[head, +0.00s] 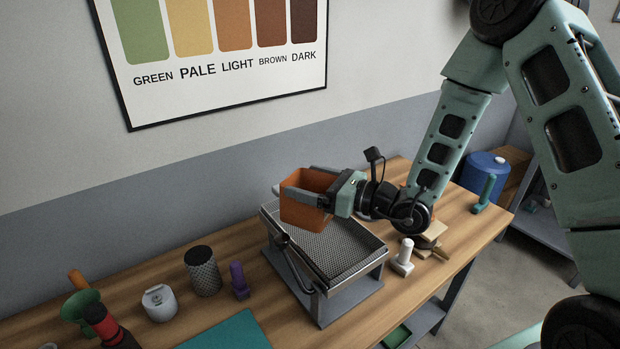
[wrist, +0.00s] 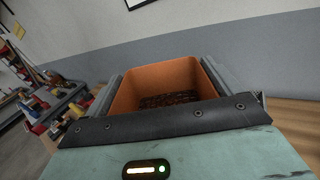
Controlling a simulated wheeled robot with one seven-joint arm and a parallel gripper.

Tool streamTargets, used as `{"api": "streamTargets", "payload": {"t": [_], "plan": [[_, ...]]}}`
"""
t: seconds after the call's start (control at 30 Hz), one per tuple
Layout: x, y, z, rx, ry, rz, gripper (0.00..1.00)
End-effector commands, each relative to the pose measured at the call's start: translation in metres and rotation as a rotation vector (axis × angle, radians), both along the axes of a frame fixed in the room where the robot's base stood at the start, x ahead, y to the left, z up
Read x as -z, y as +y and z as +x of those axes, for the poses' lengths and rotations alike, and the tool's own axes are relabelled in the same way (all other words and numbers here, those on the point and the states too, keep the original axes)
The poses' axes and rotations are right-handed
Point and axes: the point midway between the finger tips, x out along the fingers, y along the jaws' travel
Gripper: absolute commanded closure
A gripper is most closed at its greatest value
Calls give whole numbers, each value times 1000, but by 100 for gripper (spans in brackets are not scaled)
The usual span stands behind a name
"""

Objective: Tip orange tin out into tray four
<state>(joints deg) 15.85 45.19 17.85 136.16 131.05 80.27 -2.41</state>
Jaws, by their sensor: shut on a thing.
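The orange tin (head: 306,209) is a square, open-topped box held between the fingers of my gripper (head: 315,190). It is above the mesh-topped metal tray (head: 350,243) on a stand, over that tray's back left part. In the wrist view the orange tin (wrist: 190,75) is open toward the camera, with dark beans (wrist: 170,99) lying inside at its bottom. My gripper (wrist: 175,90) is shut on its two sides. The tin looks roughly upright in the head view. I see no number on the tray, so I cannot tell which tray is number four.
A white upright piece (head: 403,256) stands right of the mesh tray. A dark mesh cup (head: 202,271), a purple piece (head: 239,281) and a white canister (head: 159,303) stand to its left. A blue container (head: 483,172) is at the far right. A roast colour chart hangs on the wall.

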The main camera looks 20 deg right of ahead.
Motion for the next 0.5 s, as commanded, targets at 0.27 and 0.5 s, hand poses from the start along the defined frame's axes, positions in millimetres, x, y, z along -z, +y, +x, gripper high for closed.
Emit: {"api": "streamTargets", "payload": {"t": [0.27, 0.5], "plan": [[18, -3, 3, 3, 151, 142, 37], [27, -6, 6, 2, 280, 264, 37]]}}
